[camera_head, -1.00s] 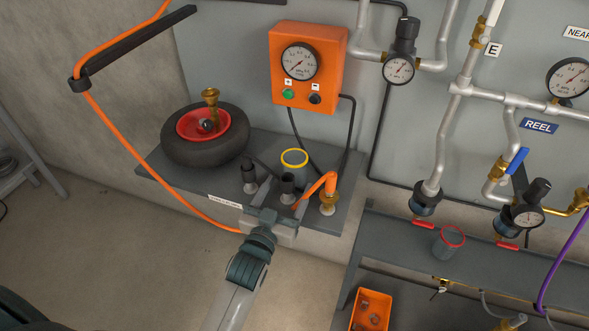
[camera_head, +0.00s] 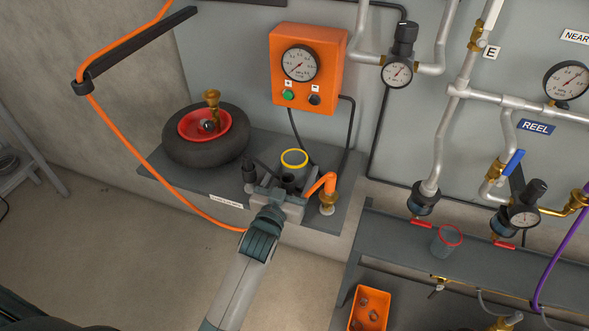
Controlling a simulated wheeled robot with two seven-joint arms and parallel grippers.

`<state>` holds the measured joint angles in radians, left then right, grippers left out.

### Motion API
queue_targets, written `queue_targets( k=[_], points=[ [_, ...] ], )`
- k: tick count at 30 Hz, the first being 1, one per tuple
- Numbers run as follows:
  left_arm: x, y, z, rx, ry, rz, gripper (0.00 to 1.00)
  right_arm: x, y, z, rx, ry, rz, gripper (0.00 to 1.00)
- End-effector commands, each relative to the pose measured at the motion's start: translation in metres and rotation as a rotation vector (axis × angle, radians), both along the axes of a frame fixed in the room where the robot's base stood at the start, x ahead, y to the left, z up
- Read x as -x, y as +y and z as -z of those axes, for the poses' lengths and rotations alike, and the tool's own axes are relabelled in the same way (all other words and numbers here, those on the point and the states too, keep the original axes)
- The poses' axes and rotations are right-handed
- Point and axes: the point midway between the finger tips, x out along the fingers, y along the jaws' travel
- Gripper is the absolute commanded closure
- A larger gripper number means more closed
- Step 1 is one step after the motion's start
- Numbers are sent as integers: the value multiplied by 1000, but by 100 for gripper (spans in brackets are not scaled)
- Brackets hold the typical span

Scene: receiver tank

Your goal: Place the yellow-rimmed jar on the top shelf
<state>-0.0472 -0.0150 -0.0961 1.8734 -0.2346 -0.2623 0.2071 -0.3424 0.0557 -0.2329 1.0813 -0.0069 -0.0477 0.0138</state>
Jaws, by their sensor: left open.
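The yellow-rimmed jar (camera_head: 294,159) stands upright on the grey ledge, below the orange gauge box. It is a grey cup-like jar, and its lower part is partly hidden by a dark cylinder in front of it. My left gripper (camera_head: 283,186) is open at the ledge's front edge, with its fingers pointing toward the jar. The jar is just beyond the fingers; I cannot tell whether they touch it. A grey shelf (camera_head: 396,232) runs at the right, below the pipework, with a lower level under it. My right gripper is not in view.
Dark cylinders (camera_head: 249,172) and a brass fitting with an orange hose (camera_head: 327,196) crowd the gripper. A tyre (camera_head: 206,137) lies at the ledge's left. A red-rimmed jar (camera_head: 446,241) stands on the right shelf. An orange bin (camera_head: 370,308) sits lower.

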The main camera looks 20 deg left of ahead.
Motion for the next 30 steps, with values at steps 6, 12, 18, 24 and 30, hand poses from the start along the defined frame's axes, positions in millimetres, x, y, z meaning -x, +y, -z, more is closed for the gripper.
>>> queue_targets(
  k=[6,12,18,24,30],
  points=[
    [-3,0,1,0,1,0,29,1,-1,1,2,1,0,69],
    [-2,0,1,0,1,0,29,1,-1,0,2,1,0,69],
    [-2,0,1,0,1,0,51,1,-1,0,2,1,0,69],
    [-2,0,0,0,0,0,77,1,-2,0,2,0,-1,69],
    [-2,0,0,0,0,0,77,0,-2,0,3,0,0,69]
  ],
)
